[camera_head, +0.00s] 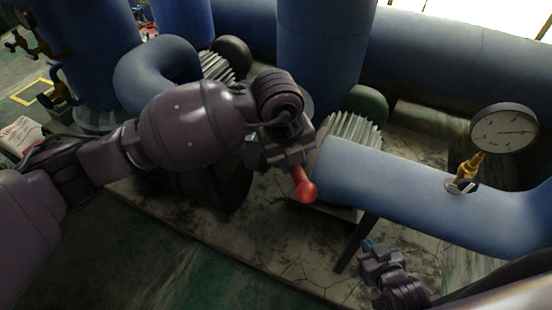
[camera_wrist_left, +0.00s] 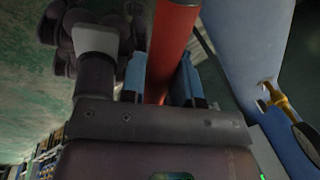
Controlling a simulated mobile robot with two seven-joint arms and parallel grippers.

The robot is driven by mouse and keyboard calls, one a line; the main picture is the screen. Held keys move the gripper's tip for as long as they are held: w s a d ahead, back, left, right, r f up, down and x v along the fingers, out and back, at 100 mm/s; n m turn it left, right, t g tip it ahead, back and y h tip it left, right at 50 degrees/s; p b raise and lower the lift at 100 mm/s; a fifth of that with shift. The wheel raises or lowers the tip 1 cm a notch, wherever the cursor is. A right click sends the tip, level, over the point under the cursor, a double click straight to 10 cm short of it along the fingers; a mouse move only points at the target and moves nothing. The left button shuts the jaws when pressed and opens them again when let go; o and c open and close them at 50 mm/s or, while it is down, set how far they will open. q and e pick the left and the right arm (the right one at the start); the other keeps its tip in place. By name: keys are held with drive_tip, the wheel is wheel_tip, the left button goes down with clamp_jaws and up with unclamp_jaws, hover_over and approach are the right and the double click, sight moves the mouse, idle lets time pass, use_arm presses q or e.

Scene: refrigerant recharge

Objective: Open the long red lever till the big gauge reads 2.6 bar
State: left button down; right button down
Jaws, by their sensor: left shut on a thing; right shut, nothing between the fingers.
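My right gripper (camera_head: 375,250) is shut and empty, low at the right, apart from the lever.
A thick blue pipe (camera_head: 400,188) runs across the right side under the gauge. Large blue vertical pipes (camera_head: 322,45) and finned motors (camera_head: 352,131) stand behind my left arm. The stained floor slab (camera_head: 290,245) in front is clear.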

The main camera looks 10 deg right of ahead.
use_arm(q)
drive_tip(key=shift+d+r, duration=0.1)
drive_tip(key=shift+d, duration=0.3)
drive_tip(key=shift+w, duration=0.1)
drive_tip(key=c, duration=0.8)
unclamp_jaws()
drive_tip(key=shift+c, duration=0.2)
wheel_tip(320, 180, up, 10)
drive_tip(key=a, duration=0.2)
drive_tip(key=shift+s+r, duration=0.2)
drive_tip(key=shift+r, duration=0.05)
